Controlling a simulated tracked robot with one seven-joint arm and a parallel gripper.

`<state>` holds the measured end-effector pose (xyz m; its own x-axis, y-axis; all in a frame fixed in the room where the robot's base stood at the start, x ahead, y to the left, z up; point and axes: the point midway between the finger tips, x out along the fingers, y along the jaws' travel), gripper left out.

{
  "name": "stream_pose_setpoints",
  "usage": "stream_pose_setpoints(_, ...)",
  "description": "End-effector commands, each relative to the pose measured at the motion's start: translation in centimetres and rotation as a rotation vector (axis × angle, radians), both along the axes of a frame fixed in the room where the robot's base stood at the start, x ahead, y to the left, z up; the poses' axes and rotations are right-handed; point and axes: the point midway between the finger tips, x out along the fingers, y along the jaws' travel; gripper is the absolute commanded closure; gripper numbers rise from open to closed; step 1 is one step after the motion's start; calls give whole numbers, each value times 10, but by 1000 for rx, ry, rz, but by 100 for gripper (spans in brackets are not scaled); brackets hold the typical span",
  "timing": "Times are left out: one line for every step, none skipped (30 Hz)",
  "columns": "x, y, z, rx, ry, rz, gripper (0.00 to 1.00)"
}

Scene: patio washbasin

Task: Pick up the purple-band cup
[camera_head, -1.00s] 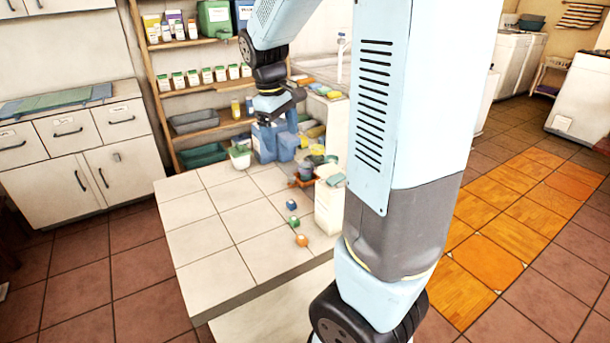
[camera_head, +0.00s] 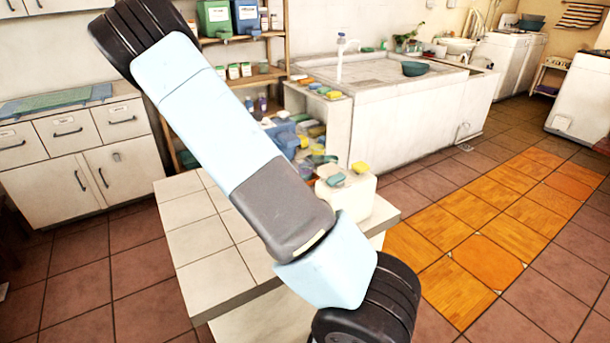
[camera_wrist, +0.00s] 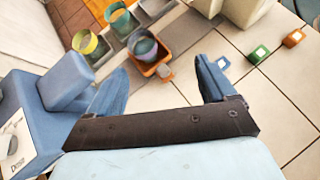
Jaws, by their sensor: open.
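Several cups show at the top of the wrist view: a grey-blue cup (camera_wrist: 143,46) in an orange tray (camera_wrist: 158,69), a teal cup (camera_wrist: 118,18), and a yellow cup (camera_wrist: 88,42) to its left. I cannot clearly make out a purple band on any of them. My gripper (camera_wrist: 162,80) is open and empty in the wrist view, with its blue fingers apart. The cups lie ahead of the fingertips, not between them.
A blue container (camera_wrist: 68,82) stands close to the left finger. Small blue, green and orange blocks lie on the right, including a green one (camera_wrist: 259,54). The tiled table (camera_head: 195,235) has bare room at front left.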

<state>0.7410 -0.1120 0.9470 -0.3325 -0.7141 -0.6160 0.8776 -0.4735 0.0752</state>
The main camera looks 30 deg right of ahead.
Motion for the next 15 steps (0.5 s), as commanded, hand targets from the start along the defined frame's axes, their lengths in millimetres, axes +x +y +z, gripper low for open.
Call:
stream_pose_setpoints(7,1,-6,-36,32,26,16)
stream_pose_setpoints(11,1,-9,-53,49,40,16)
stream_pose_setpoints(15,2,-12,-74,70,57,16)
stream_pose_setpoints(18,2,-14,-89,84,67,16)
stream_pose_setpoints(21,2,-15,-102,98,78,16)
stream_pose_setpoints(24,2,-17,-119,113,90,16)
stream_pose_setpoints(26,3,-18,-129,123,98,16)
stream_pose_setpoints(28,3,-19,-139,132,106,16)
stream_pose_setpoints(30,4,-20,-148,142,113,16)
stream_pose_setpoints(31,4,-20,-154,147,118,16)
stream_pose_setpoints(32,4,-21,-159,151,121,16)
stream_pose_setpoints(32,3,-22,-164,156,124,16)
stream_pose_setpoints(32,2,-23,-165,159,125,16)
stream_pose_setpoints(32,0,-24,-167,160,126,16)
stream_pose_setpoints(31,-3,-25,-169,161,126,16)
